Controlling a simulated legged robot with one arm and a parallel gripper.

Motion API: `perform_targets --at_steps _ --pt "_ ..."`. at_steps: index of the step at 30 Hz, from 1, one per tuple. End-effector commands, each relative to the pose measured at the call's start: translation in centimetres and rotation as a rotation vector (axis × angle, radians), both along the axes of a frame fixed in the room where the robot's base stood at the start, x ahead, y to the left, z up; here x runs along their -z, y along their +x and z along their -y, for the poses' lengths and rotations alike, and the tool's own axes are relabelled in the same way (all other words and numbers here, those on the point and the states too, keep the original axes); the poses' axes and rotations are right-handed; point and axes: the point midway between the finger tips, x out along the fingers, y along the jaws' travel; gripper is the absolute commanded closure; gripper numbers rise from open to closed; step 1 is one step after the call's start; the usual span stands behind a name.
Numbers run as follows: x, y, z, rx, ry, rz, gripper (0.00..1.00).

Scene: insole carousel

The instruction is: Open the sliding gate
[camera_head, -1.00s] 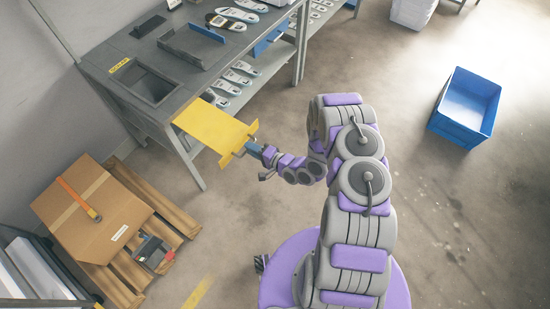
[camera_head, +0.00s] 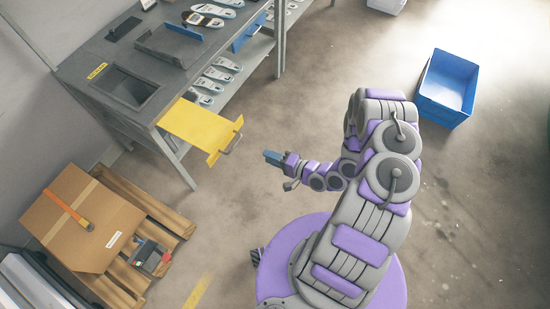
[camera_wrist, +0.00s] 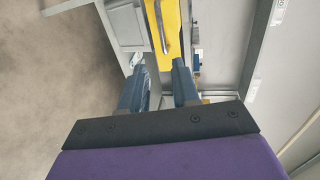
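The yellow sliding gate (camera_head: 198,127) sticks out from the edge of the grey table, beside the dark rectangular opening (camera_head: 126,88) in its top. The gate has a raised outer lip with a grey handle (camera_head: 232,143). It also shows in the wrist view as a yellow strip (camera_wrist: 172,18) with the bar handle (camera_wrist: 162,32). My gripper (camera_head: 271,157) is to the right of the handle and apart from it. In the wrist view its two blue fingers (camera_wrist: 159,70) are spread, with nothing seen between them.
The grey table (camera_head: 75,75) carries a dark tray (camera_head: 165,48) and insoles, with more insoles on a lower shelf. A cardboard box (camera_head: 75,220) lies on a wooden pallet (camera_head: 165,215) at lower left. A blue bin (camera_head: 447,85) stands on open floor at right.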

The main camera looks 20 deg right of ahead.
Motion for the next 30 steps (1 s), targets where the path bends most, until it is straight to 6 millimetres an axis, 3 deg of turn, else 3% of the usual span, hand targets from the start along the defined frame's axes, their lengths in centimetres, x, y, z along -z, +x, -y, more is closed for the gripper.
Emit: perform_targets --at_steps 10,26,30 --pt "-0.3 -1.0 1.0 0.000 0.001 -0.002 0.69" --pt "-0.3 -1.0 1.0 -0.001 -0.003 -0.002 0.69" --pt "0.1 -0.5 2.0 -0.020 -0.090 -0.006 0.69"
